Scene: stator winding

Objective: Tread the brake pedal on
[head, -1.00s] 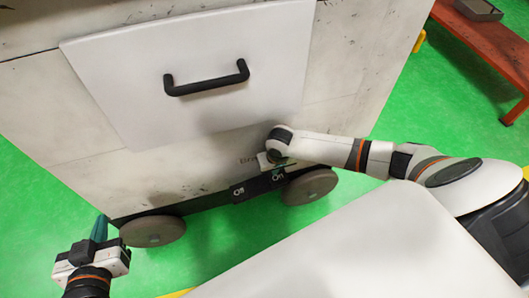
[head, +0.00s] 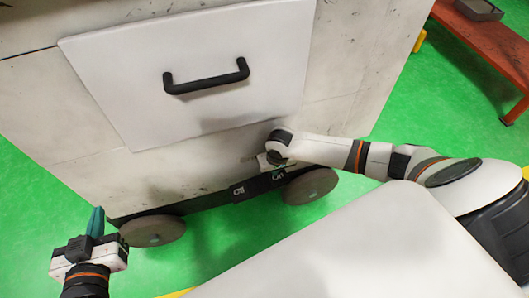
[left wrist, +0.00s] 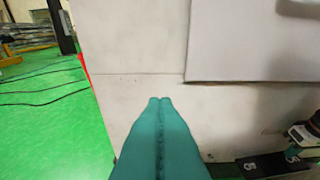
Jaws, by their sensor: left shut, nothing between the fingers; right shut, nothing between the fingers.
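The brake pedal (head: 259,184) is a black bar low on the front of the pale cabinet, between its two wheels. It has white lettering, with "Off" at its left end and "On" at its right end. My right gripper (head: 279,168) is shut and empty, pointing down at the "On" end. I cannot tell whether its tips touch the pedal. My left gripper (head: 96,220) is shut and empty, left of the cabinet's left wheel, teal fingers pointing up. In the left wrist view its fingers (left wrist: 160,102) are together before the cabinet, and part of the pedal (left wrist: 262,167) shows at lower right.
The cabinet (head: 60,120) has a white panel with a black handle (head: 207,78). Its left wheel (head: 153,231) and right wheel (head: 311,186) stand on the green floor. A red bench (head: 480,45) is at upper right. Cables (left wrist: 40,92) lie on the floor at left.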

